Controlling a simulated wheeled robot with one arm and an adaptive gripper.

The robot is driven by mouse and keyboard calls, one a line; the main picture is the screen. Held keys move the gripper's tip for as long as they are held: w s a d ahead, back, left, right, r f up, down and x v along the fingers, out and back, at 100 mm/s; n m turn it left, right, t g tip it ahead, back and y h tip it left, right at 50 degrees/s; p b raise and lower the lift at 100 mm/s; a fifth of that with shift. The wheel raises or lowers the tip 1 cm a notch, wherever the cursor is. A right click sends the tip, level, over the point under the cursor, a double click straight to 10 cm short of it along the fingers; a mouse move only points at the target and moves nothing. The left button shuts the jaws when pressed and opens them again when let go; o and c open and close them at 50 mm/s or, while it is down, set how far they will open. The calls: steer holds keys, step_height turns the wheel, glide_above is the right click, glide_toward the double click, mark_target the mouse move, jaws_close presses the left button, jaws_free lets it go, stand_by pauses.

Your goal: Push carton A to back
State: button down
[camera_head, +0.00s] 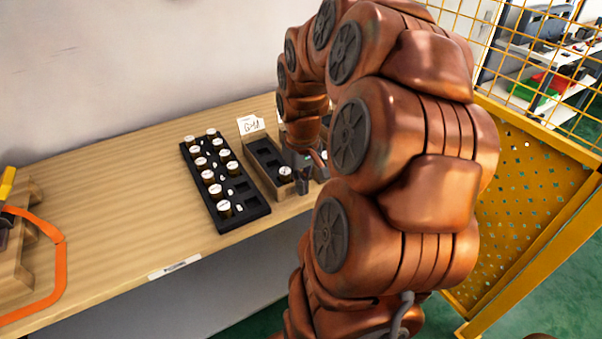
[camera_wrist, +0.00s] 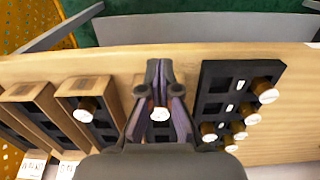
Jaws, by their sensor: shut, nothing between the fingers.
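A wooden carton (camera_head: 254,168) with a black slotted insert stands on the bench, right of the black rack. A white card (camera_head: 251,125) behind it has small writing, perhaps ending in A, so I take this as carton A. One white-capped vial (camera_head: 285,173) sits at its near end. My gripper (camera_head: 304,184) is shut and empty, low at the carton's near end. In the wrist view my gripper (camera_wrist: 165,70) covers much of this carton, and its vial (camera_wrist: 159,114) shows between the fingers. Whether the fingertips touch the carton is hidden.
A black rack (camera_head: 225,180) with several white-capped vials stands left of the carton. Similar cartons (camera_wrist: 86,88) stand on its other side in the wrist view. An orange-edged object (camera_head: 55,260) is at far left. The bench middle is clear; yellow mesh fencing (camera_head: 530,170) stands right.

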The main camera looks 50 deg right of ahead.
step_height(320, 180, down, 5)
steer(key=shift+f+p, duration=0.15)
steer(key=shift+p, duration=0.4)
steer(key=shift+w+d+f, duration=0.1)
steer(key=shift+w, duration=0.1)
steer(key=shift+w+d+p, duration=0.3)
steer(key=shift+w+p, duration=0.05)
steer(key=shift+w, duration=0.5)
steer(key=shift+w+d+p, duration=0.3)
steer(key=shift+w+p, duration=0.05)
steer(key=shift+w, duration=0.5)
